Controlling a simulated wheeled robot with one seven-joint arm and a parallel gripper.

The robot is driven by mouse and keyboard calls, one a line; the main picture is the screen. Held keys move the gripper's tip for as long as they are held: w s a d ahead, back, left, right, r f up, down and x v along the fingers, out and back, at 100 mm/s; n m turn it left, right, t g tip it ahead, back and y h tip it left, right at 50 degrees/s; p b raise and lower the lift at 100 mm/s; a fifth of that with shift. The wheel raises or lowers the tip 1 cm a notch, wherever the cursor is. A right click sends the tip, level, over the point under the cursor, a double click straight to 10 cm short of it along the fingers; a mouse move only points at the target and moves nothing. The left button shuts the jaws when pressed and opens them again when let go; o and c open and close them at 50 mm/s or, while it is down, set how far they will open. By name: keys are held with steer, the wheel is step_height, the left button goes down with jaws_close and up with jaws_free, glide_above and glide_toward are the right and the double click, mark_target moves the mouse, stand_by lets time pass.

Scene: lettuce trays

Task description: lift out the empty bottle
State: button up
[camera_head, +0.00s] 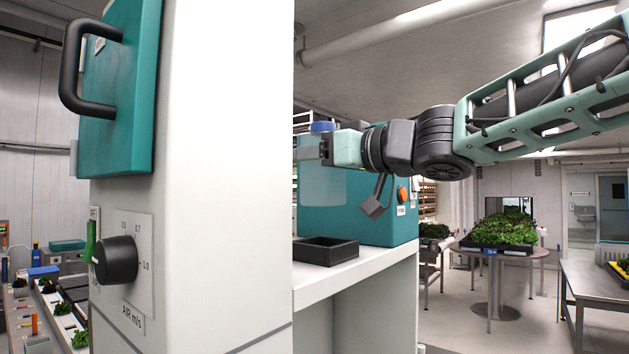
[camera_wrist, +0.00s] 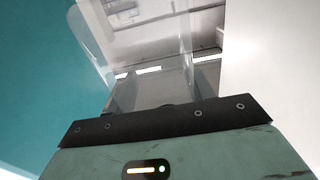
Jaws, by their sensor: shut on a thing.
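The bottle has a blue cap (camera_head: 322,127) and a clear, see-through body (camera_head: 323,186) that looks empty. My gripper (camera_head: 326,150) reaches in from the right and is shut on it just below the cap. The bottle hangs upright, in front of a teal box, and its bottom is above the black tray on the bench. In the wrist view the clear bottle wall (camera_wrist: 150,60) fills the middle, with the room showing through it. The fingertips are hard to make out in both views.
A white housing (camera_head: 230,180) with a black dial (camera_head: 115,259) and a teal handled door (camera_head: 125,100) stands close at left. The teal box (camera_head: 370,215) and black tray (camera_head: 326,252) are on a white bench (camera_head: 385,262). Lettuce trays (camera_head: 500,235) stand on a table behind.

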mark_target(314, 137)
step_height(314, 137, up, 3)
steer(key=shift+r+p, duration=0.1)
steer(key=shift+p, duration=0.55)
step_height(314, 137, up, 5)
steer(key=p, duration=0.6)
steer(key=shift+r+p, duration=0.15)
steer(key=shift+p, duration=0.2)
